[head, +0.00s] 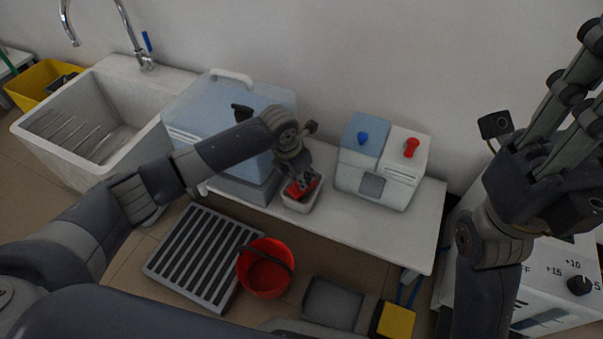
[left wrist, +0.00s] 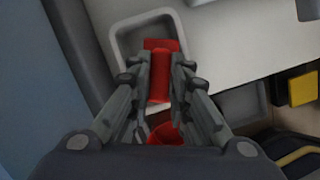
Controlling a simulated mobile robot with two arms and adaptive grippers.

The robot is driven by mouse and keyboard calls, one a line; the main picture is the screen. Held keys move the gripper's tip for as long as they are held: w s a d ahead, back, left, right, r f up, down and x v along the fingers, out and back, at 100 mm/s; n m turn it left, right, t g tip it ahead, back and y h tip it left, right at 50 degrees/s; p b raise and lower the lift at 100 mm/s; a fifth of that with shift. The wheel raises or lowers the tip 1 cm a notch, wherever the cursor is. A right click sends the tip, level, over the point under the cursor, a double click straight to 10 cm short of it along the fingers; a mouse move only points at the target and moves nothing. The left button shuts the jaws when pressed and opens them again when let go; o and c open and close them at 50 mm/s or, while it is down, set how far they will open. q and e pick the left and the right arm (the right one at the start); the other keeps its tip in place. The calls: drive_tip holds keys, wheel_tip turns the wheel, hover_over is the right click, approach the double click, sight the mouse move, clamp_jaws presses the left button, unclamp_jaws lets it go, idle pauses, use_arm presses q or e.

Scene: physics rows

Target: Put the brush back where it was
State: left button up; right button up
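The red brush (head: 303,187) is at the small white tray (head: 300,207) on the bench. In the left wrist view the brush (left wrist: 160,75) lies between the fingers, its wider end over the tray (left wrist: 130,40). My left gripper (head: 300,180) comes down over the tray from above, with its fingers against both sides of the brush. Whether the brush touches the tray's floor is hidden by the fingers. My right gripper (head: 577,85) is raised at the far right, empty, with its fingers extended and apart.
A blue-lidded box (head: 225,100) stands left of the tray, beside the sink (head: 80,120). A white and blue box (head: 382,165) with knobs stands to the right. The bench (head: 400,225) is clear in front of it. A red bucket (head: 265,270) and slatted grate (head: 200,255) are below.

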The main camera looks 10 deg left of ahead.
use_arm(q)
drive_tip(key=o, duration=0.4)
drive_tip(key=shift+o, duration=0.2)
